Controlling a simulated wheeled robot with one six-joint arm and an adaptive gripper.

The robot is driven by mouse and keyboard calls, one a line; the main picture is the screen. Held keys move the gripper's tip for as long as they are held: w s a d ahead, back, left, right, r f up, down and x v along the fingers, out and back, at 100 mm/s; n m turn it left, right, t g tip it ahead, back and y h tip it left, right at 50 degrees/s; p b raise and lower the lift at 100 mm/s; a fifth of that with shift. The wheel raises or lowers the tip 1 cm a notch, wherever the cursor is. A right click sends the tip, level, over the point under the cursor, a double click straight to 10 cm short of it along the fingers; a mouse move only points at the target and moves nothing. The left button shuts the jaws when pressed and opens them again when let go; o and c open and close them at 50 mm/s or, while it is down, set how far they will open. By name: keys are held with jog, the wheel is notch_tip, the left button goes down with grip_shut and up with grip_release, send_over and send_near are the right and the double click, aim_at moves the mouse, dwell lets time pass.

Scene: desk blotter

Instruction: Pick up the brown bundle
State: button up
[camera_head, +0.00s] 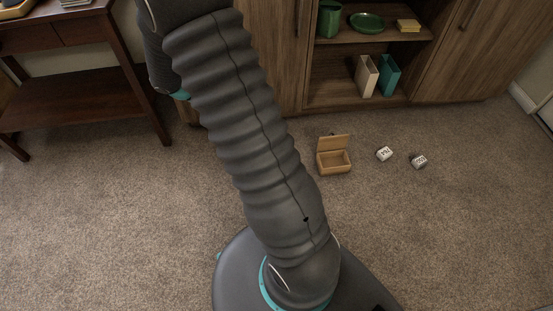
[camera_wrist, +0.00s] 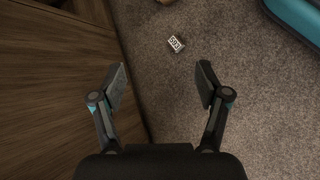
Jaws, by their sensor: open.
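I cannot pick out a clearly brown bundle. Two small things with white labelled faces lie on the carpet in the head view: a white one (camera_head: 384,154) and, to its right, one with a darker grey-brown side (camera_head: 418,160). In the wrist view one small labelled thing (camera_wrist: 176,44) lies beyond my fingertips, slightly right of the middle; its marks are too small to read surely. My gripper (camera_wrist: 162,84) is open and empty, with its two fingers wide apart above the carpet. The head view does not show my gripper.
An open wooden box (camera_head: 335,170) stands on the carpet left of the labelled things. A wooden cabinet (camera_head: 460,65) with open shelves stands behind, its front close on the left of the wrist view. A dark side table (camera_head: 75,98) stands at left. Carpet at right is clear.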

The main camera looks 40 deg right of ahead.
jog(key=d+f+n+h, duration=0.1)
jog(key=d+f+n, duration=0.1)
jog(key=f, duration=1)
jog(key=d+f+n+h+b, duration=0.1)
jog(key=f+n, duration=0.3)
jog(key=f, duration=0.7)
jog(key=d+f+n+h, duration=0.3)
jog(key=d+f, duration=0.1)
jog(key=f, duration=0.8)
jog(key=shift+w+f+b, duration=0.35)
jog(key=shift+b, duration=0.05)
jog(key=shift+d+f, duration=0.15)
jog(key=shift+f, duration=0.1)
jog(key=shift+h, duration=0.3)
jog(key=x, duration=0.8)
jog(key=shift+f, duration=0.1)
jog(key=shift+x, duration=2.75)
jog(key=shift+w, duration=0.2)
jog(key=c, duration=1.1)
